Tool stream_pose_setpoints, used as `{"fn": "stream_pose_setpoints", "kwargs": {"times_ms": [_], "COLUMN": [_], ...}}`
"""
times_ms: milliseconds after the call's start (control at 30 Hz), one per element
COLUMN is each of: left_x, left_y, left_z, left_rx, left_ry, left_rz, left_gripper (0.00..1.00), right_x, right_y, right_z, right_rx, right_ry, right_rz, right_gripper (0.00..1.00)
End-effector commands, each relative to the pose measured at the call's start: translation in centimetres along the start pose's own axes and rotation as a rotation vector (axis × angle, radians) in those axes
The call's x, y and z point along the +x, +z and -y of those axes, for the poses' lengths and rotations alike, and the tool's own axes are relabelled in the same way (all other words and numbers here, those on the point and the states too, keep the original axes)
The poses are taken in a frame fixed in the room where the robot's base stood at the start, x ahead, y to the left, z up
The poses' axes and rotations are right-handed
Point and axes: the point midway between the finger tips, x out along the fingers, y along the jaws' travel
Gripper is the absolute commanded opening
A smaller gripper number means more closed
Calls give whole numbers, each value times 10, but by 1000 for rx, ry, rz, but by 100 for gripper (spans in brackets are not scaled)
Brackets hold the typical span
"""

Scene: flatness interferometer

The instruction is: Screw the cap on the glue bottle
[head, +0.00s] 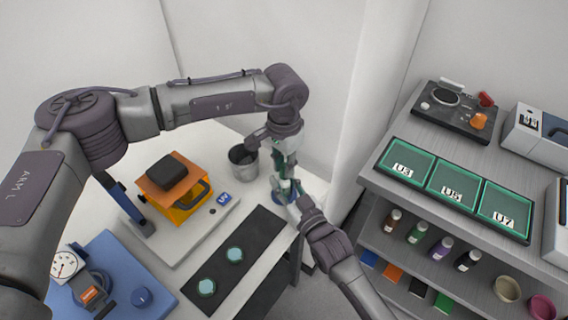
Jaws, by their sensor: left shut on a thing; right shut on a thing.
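My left gripper (287,172) points straight down over the back right corner of the white table. It is shut, apparently on the cap, which its fingers hide. My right gripper (296,208) comes in from the lower right, just below the left one, and is shut, apparently on the glue bottle. A small blue part (277,197) shows beside the two grippers; I cannot tell whether it belongs to the bottle or to a stand. The grippers cover most of the bottle and cap, so whether the cap touches the bottle's neck cannot be told.
A grey bucket (243,163) stands just left of the grippers. A black mat (222,266) with two teal discs lies in front. An orange instrument (175,190) on a pale base is further left. A grey shelf (466,170) with trays and small bottles stands at right.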

Motion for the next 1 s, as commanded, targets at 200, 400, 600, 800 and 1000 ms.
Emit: {"fn": "stream_pose_setpoints", "kwargs": {"times_ms": [200, 400, 600, 800, 1000], "left_x": [0, 0, 0, 0, -6], "left_y": [0, 0, 0, 0, -1], "left_z": [0, 1, 0, 0, 0], "left_rx": [169, 172, 171, 170, 170], "left_ry": [-1, -1, -1, -1, -1], "left_rz": [-1, -1, -1, 0, -1], "left_gripper": [11, 11, 44, 46, 46], "right_x": [0, 0, 0, 0, 0], "right_y": [0, 0, 0, 0, 0], "right_z": [0, 0, 0, 0, 0], "right_rx": [0, 0, 0, 0, 0], "right_ry": [0, 0, 0, 0, 0], "right_rz": [1, 1, 1, 1, 1], "right_gripper": [0, 0, 0, 0, 0]}}
